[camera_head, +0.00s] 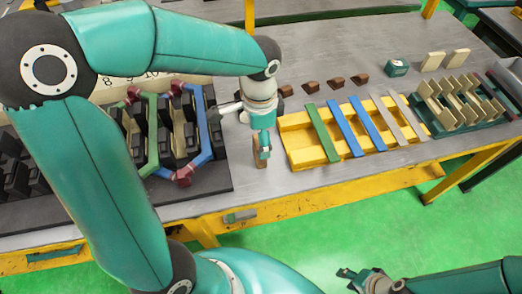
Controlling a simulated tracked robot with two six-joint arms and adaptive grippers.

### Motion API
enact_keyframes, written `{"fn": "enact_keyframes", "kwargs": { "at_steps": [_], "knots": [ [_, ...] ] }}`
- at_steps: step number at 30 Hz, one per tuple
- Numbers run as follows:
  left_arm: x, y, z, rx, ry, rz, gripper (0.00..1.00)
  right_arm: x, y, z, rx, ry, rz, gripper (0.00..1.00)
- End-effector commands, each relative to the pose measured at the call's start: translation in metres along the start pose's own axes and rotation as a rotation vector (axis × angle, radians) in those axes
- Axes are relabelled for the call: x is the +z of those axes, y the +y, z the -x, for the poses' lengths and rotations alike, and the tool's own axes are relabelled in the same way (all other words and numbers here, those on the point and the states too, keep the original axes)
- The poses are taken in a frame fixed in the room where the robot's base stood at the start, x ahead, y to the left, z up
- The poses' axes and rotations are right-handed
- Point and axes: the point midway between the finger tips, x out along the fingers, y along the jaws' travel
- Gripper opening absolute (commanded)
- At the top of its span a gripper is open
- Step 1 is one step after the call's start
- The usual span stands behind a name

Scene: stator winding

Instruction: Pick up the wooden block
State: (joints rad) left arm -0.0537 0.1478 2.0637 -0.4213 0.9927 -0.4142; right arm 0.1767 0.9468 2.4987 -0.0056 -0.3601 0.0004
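A small upright brown wooden block (257,152) stands on the grey table, left of the yellow tray. My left gripper (264,150) points down at the block, with a finger on its right side. The gripper hides part of the block, and I cannot tell whether the fingers are closed on it. My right gripper (347,279) is low at the bottom of the view, in front of the table and away from the block. Its fingertips look apart, with nothing between them.
A yellow tray (302,152) with coloured strips lies right of the block. Several dark brown pieces (335,83) sit behind it. A black fixture with coloured frames (190,170) is at left. A green rack (462,122) and two tan blocks (433,61) are at right.

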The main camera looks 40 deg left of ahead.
Motion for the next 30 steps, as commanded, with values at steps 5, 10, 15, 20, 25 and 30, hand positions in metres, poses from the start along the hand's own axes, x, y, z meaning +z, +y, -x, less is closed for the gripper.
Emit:
{"fn": "enact_keyframes", "kwargs": {
  "at_steps": [5,10,15,20,25,30],
  "knots": [
    [0.001,0.0,-0.017,0.0,-0.001,0.001,0.79,0.0,0.0,0.0,0.0,0.0,0.0,0.4],
    [0.001,-0.001,-0.028,0.002,-0.002,0.003,0.79,0.0,-0.001,0.002,0.0,0.0,0.0,0.4],
    [0.002,-0.003,-0.051,0.004,-0.003,0.005,0.79,0.0,-0.002,0.006,0.0,0.0,0.0,0.4],
    [0.002,-0.003,-0.068,0.001,-0.001,0.005,0.79,0.0,-0.002,0.005,0.0,0.0,0.0,0.4],
    [0.002,-0.004,-0.071,0.0,0.0,0.006,0.79,0.0,-0.002,0.005,0.0,0.0,0.0,0.4],
    [0.002,-0.004,-0.07,0.0,0.001,0.006,0.66,0.0,-0.002,0.005,0.0,0.0,0.0,0.4]
  ]
}}
